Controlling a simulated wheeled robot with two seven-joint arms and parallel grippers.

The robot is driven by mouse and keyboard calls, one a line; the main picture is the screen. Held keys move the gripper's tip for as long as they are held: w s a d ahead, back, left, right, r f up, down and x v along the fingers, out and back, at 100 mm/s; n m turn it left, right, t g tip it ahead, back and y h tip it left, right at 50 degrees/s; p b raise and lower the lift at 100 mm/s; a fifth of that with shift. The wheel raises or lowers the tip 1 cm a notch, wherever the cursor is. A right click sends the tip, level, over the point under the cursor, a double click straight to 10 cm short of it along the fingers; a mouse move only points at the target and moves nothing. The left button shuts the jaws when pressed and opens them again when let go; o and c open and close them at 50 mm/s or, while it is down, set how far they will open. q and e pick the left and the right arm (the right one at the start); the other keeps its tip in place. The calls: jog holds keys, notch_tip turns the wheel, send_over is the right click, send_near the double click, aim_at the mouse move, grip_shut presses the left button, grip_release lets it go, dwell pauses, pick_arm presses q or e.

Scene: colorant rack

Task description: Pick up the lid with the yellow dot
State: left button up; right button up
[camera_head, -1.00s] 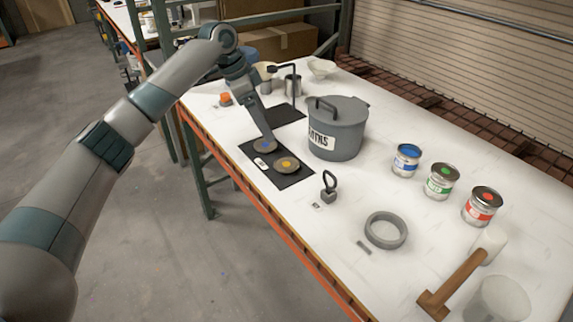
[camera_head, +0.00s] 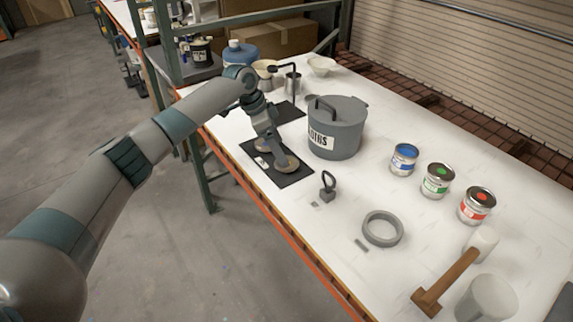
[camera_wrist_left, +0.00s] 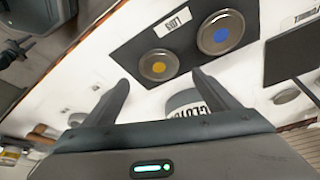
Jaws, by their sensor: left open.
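The lid with the yellow dot (camera_wrist_left: 158,66) is a round metallic disc on a black mat (camera_wrist_left: 128,55) in the left wrist view. In the head view the same lid (camera_head: 289,167) is partly covered by my gripper, which hides its dot. My left gripper (camera_head: 280,160) is open above this lid. In the wrist view the fingers of my left gripper (camera_wrist_left: 160,84) point toward the lid with nothing between them. I cannot tell the exact height. The lid with the blue dot (camera_wrist_left: 221,32) lies beside it on the mat.
A grey pot marked "CLOTHS" (camera_head: 338,130) stands close right of the mat. A small weight with a loop handle (camera_head: 327,186) and a grey ring (camera_head: 382,229) lie nearer. Blue, green and red cans (camera_head: 436,181) and a mallet (camera_head: 446,284) are to the right.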

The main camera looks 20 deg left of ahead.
pick_arm(q)
jog(key=shift+d+f+p, duration=0.15)
jog(key=shift+f+p, duration=0.4)
jog(key=shift+p, duration=0.1)
jog(key=p+x, duration=0.1)
jog(key=x, duration=0.2)
jog(key=shift+f+p, duration=0.3)
jog(key=shift+f, duration=0.3)
jog(key=c, duration=1.1)
